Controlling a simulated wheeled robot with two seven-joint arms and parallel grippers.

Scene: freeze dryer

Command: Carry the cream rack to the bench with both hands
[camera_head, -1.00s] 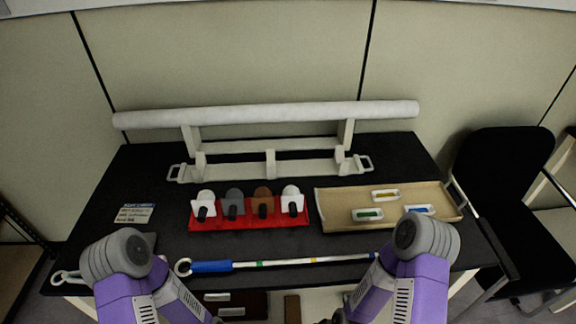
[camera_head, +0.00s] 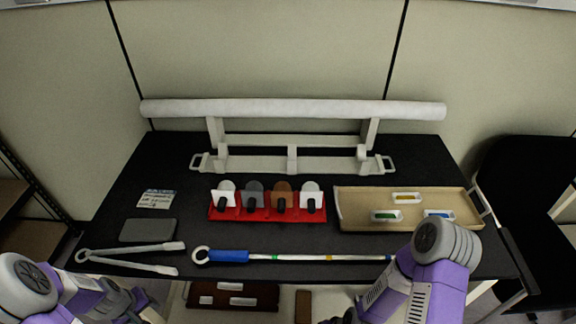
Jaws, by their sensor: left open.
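The cream rack (camera_head: 260,164) stands at the back of the black bench top (camera_head: 420,152). It has a loop handle at each end, a left one (camera_head: 197,163) and a right one (camera_head: 388,163). A long white roll (camera_head: 290,109) lies across its uprights. My left gripper (camera_head: 130,302) is open at the lower left, in front of the bench and well away from the rack. My right arm comes in at the lower right; its gripper (camera_head: 342,319) is mostly cut off by the bottom edge, so its jaws cannot be judged.
A red holder (camera_head: 267,215) with several capped items and a tan tray (camera_head: 350,222) lie before the rack. Tongs (camera_head: 130,248), a grey pad (camera_head: 148,230) and a blue-handled rod (camera_head: 228,257) lie nearer. A black chair (camera_head: 520,185) stands at the right.

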